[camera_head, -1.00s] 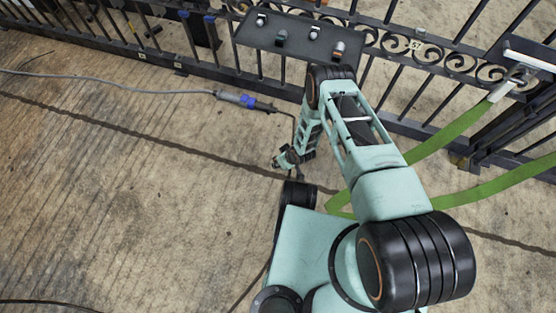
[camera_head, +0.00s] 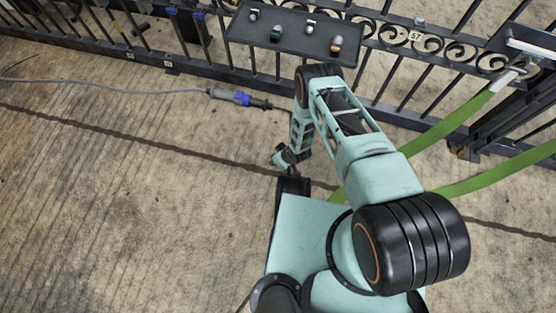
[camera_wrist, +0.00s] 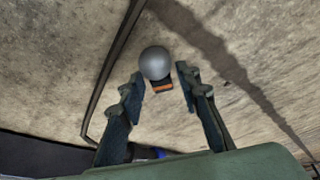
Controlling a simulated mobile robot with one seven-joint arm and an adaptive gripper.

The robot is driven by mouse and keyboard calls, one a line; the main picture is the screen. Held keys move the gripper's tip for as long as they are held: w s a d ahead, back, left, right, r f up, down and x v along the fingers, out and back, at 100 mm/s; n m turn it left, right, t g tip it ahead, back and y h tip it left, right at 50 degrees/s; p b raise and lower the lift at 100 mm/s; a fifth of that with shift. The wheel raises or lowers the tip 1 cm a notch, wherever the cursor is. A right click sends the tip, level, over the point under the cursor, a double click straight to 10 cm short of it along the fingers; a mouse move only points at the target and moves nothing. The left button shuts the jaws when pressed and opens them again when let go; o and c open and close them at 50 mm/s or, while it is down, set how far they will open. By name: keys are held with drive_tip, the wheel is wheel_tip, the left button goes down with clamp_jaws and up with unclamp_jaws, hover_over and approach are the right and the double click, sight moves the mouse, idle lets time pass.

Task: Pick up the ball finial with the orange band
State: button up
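In the wrist view a grey ball finial with an orange band (camera_wrist: 155,64) on its dark base shows ahead of my gripper (camera_wrist: 160,74). My gripper is open, with one finger on each side of the finial's lower part and gaps between. I cannot tell what the finial rests on or how far off it is. In the head view my gripper (camera_head: 283,160) hangs low over the floor, and this finial is not clearly seen there. A finial with an orange-brown part (camera_head: 336,45) stands at the right of the dark tray (camera_head: 245,34).
Several other small finials stand on the tray at the black gate (camera_head: 415,35). A grey cable with a blue connector (camera_head: 240,98) lies on the floor left of my arm. Green straps (camera_head: 455,122) run at the right. The left floor is mostly clear.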

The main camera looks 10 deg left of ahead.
clamp_jaws()
